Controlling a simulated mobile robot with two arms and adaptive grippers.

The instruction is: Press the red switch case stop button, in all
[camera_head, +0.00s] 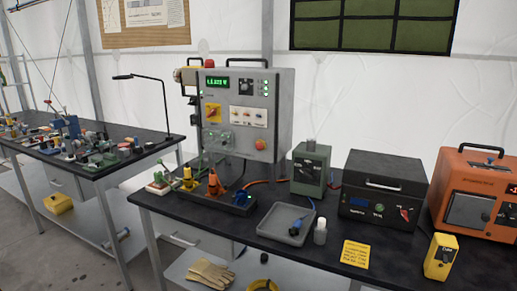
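A grey switch case (280,110) stands upright at the back of the near black table. It has a green lit display, a yellow panel with a rotary switch and a pale panel with small switches on its front. A round red stop button (260,144) sits low on the right of that front. Nothing covers the button, and nothing touches it. Whether it is pressed in is too small to tell. Neither of my grippers is in view.
The black table (330,250) also bears a green box (311,170), a black unit (382,190), an orange unit (475,195), a grey tray (270,233), a white bottle (320,231) and a yellow meter (440,257). Yellow and orange connectors (214,186) stand before the case.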

